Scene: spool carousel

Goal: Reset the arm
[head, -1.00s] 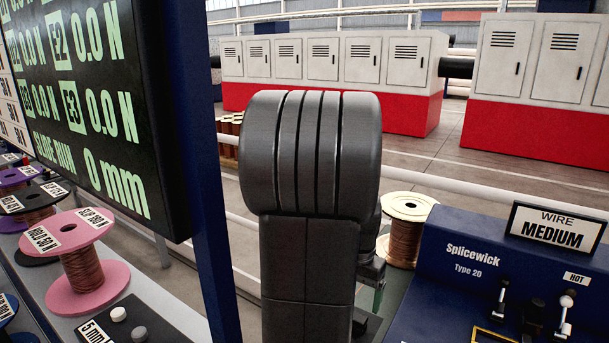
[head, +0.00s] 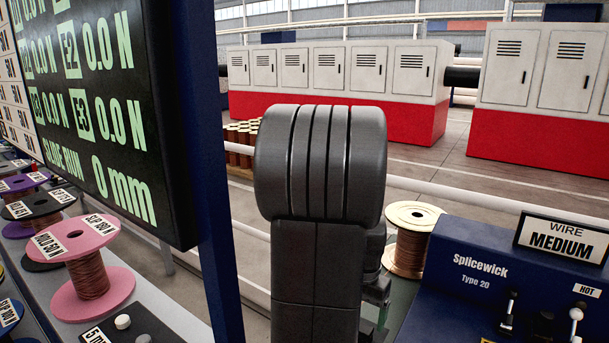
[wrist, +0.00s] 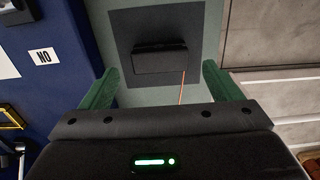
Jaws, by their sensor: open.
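My gripper (wrist: 160,88) shows in the wrist view with its two green fingers spread wide apart. Nothing is held between them. Below and beyond the fingers is a dark square plate (wrist: 125,22) with a raised dark block (wrist: 160,57) on a grey-green surface. A thin orange strand (wrist: 182,88) runs near the block, close to the right finger. In the head view my grey arm stands upright in the middle and hides most of the gripper.
A blue Splicewick machine (head: 470,290) with levers and a WIRE MEDIUM sign (head: 562,238) stands at right. A copper wire spool (head: 411,250) is behind my arm. At left are a display (head: 95,110), a blue post (head: 210,170) and a pink spool (head: 90,275). White rails cross behind.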

